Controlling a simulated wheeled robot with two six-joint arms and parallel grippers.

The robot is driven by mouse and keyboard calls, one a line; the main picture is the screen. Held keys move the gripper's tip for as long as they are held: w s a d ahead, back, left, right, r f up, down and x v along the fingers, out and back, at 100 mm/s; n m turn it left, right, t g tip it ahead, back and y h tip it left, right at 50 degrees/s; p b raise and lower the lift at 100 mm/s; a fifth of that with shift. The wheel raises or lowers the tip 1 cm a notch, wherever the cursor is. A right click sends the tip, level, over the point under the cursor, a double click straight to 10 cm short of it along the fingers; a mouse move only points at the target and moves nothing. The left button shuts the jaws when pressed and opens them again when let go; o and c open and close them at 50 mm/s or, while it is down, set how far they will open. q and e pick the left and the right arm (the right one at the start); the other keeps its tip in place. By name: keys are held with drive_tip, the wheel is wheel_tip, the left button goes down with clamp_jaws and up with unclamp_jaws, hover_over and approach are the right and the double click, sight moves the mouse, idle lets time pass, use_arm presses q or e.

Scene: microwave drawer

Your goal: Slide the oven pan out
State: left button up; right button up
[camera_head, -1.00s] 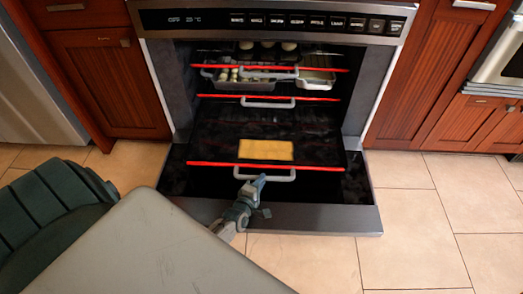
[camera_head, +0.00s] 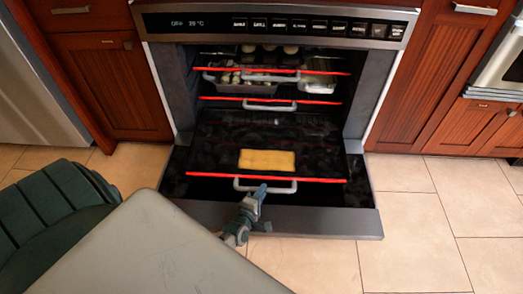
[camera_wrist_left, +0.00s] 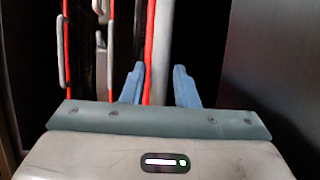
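The lowest oven pan (camera_head: 310,165) is a dark tray with a red front edge. It sits partly out of the oven, over the lowered door. A yellow block (camera_head: 267,160) lies on it. The grey handle (camera_head: 280,188) is on its front. My left gripper (camera_head: 262,190) is at the middle of this handle. My right gripper is in neither view.
The open oven door (camera_head: 330,222) lies low in front. Wooden cabinets (camera_head: 105,90) flank it. Tiled floor (camera_head: 415,215) at the right is clear.

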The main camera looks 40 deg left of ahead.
use_arm(q)
drive_tip(key=shift+s, duration=0.1)
drive_tip(key=p+v, duration=0.2)
drive_tip(key=v, duration=0.8)
drive_tip(key=shift+s+r, duration=0.1)
drive_tip(key=shift+s, duration=0.2)
